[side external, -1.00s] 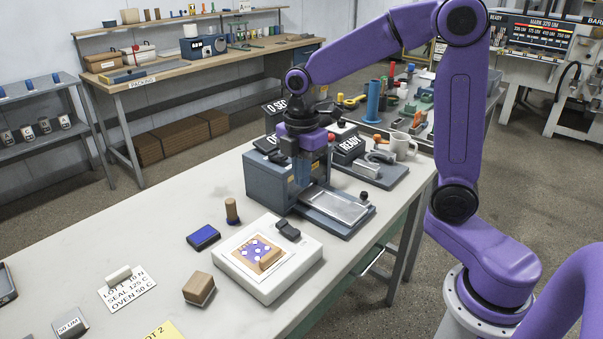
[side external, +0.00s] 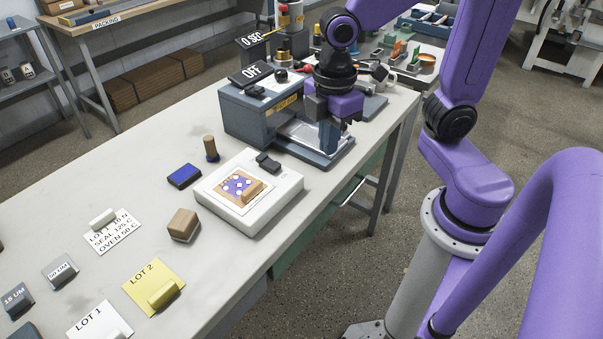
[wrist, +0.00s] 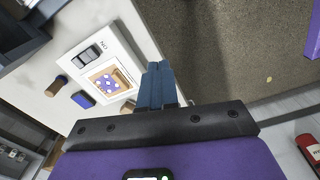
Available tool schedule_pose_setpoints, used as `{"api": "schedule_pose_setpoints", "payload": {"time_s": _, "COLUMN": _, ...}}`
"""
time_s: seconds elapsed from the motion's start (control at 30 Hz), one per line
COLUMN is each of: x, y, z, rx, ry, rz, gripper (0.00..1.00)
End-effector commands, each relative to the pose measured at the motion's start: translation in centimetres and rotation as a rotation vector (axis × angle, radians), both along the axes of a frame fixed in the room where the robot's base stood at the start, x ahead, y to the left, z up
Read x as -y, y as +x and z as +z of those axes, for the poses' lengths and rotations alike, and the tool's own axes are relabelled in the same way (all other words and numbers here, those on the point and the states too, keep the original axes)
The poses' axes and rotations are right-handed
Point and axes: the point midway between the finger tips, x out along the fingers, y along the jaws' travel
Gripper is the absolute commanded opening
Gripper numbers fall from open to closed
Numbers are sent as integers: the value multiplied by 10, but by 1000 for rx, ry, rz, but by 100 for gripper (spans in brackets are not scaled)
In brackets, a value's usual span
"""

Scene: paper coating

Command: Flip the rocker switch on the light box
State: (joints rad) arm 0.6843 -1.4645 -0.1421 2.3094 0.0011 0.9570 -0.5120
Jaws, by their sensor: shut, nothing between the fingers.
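The white light box (side external: 284,183) sits near the table's front edge. Its black rocker switch (side external: 267,163) is at the back corner of its top. A brown and purple sheet with white dots (side external: 238,184) lies on the box with a wooden block at its corner. In the wrist view the light box (wrist: 124,48) and its rocker switch (wrist: 88,55) show left of my fingers, beside a printed label. My gripper (side external: 328,150) points down, shut and empty, beyond and right of the light box, apart from the switch. It shows in the wrist view too (wrist: 158,68).
A grey machine (side external: 245,117) with an OFF display stands behind the light box, its metal tray (side external: 310,142) close to my gripper. A blue pad (side external: 184,176), wooden stamp (side external: 210,147) and wooden block (side external: 184,225) lie left. Bare table lies between them.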

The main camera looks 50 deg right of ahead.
Motion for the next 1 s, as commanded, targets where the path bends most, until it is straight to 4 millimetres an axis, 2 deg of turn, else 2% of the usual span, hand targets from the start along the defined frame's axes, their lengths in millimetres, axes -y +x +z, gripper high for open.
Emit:
{"api": "schedule_pose_setpoints", "payload": {"time_s": 0.03, "x": 1, "y": -14, "z": -1, "rx": 1, "ry": 3, "rz": -15, "gripper": 0}}
{"api": "schedule_pose_setpoints", "payload": {"time_s": 0.2, "x": 8, "y": -55, "z": -6, "rx": 0, "ry": 10, "rz": -93, "gripper": 0}}
{"api": "schedule_pose_setpoints", "payload": {"time_s": 0.3, "x": 13, "y": -74, "z": -9, "rx": -1, "ry": 13, "rz": -133, "gripper": 0}}
{"api": "schedule_pose_setpoints", "payload": {"time_s": 0.47, "x": 19, "y": -94, "z": -12, "rx": -2, "ry": 17, "rz": -178, "gripper": 0}}
{"api": "schedule_pose_setpoints", "payload": {"time_s": 0.5, "x": 20, "y": -97, "z": -13, "rx": -2, "ry": 17, "rz": -185, "gripper": 3}}
{"api": "schedule_pose_setpoints", "payload": {"time_s": 0.57, "x": 20, "y": -99, "z": -13, "rx": -2, "ry": 17, "rz": -193, "gripper": 23}}
{"api": "schedule_pose_setpoints", "payload": {"time_s": 0.6, "x": 20, "y": -98, "z": -13, "rx": -3, "ry": 17, "rz": -203, "gripper": 36}}
{"api": "schedule_pose_setpoints", "payload": {"time_s": 0.67, "x": 18, "y": -94, "z": -11, "rx": -3, "ry": 17, "rz": -226, "gripper": 55}}
{"api": "schedule_pose_setpoints", "payload": {"time_s": 0.77, "x": 10, "y": -77, "z": -7, "rx": -4, "ry": 15, "rz": -294, "gripper": 57}}
{"api": "schedule_pose_setpoints", "payload": {"time_s": 1.0, "x": -9, "y": -8, "z": 7, "rx": -8, "ry": 9, "rz": -560, "gripper": 57}}
